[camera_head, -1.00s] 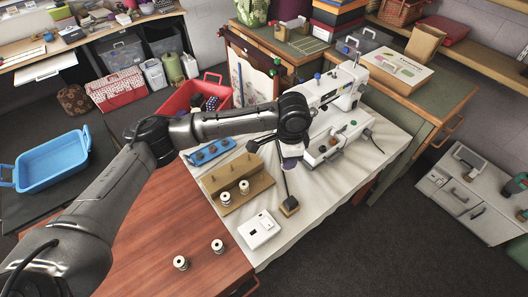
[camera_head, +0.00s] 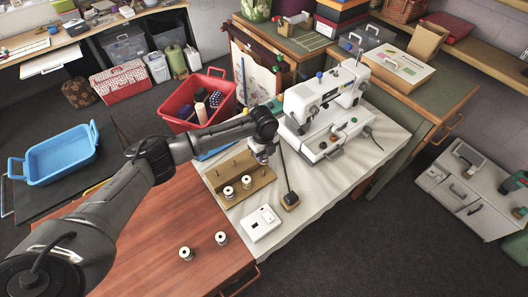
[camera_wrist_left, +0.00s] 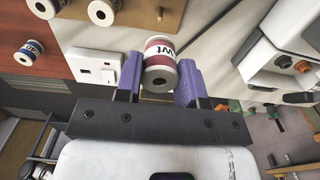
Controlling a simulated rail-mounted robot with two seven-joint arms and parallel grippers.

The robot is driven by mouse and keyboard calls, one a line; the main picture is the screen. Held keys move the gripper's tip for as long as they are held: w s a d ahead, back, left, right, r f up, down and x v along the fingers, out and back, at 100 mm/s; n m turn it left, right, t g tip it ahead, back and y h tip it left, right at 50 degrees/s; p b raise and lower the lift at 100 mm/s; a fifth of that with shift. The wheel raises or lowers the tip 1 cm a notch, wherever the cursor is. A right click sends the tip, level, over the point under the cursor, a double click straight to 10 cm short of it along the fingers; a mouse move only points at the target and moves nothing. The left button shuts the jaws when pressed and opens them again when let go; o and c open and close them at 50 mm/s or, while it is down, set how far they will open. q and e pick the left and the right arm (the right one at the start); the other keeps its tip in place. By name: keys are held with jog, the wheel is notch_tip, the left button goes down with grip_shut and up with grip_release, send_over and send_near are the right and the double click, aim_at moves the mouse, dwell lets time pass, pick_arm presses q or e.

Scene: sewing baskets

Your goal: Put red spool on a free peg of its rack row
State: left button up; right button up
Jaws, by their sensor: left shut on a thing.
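My left gripper (camera_head: 262,156) is over the back right end of the tan wooden rack (camera_head: 262,180). In the left wrist view its two purple fingers (camera_wrist_left: 159,72) are shut on the red spool (camera_wrist_left: 158,50), which has a red band, a white label and pale ends. In that view part of the rack (camera_wrist_left: 133,14) with a bare peg (camera_wrist_left: 160,13) lies beyond the spool. Two white-topped spools (camera_head: 228,192) (camera_head: 246,181) stand in the rack's front row. Bare pegs show in its back row. The right gripper is not in view.
Two loose spools (camera_head: 186,254) (camera_head: 221,238) stand on the red-brown table (camera_head: 150,225). A white switch box (camera_head: 260,223) and a thin dark rod on a small base (camera_head: 290,201) are near the rack. The white sewing machine (camera_head: 322,105) stands behind to the right.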

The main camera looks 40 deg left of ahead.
aim_at(264, 163)
pick_arm(q)
jog(key=shift+f+b, duration=2.2)
jog(key=shift+b, duration=0.15)
jog(key=shift+f, duration=0.9)
jog(key=shift+f, duration=0.65)
jog(key=shift+f+b, duration=0.6)
jog(key=shift+f, duration=0.2)
jog(key=shift+f, duration=0.55)
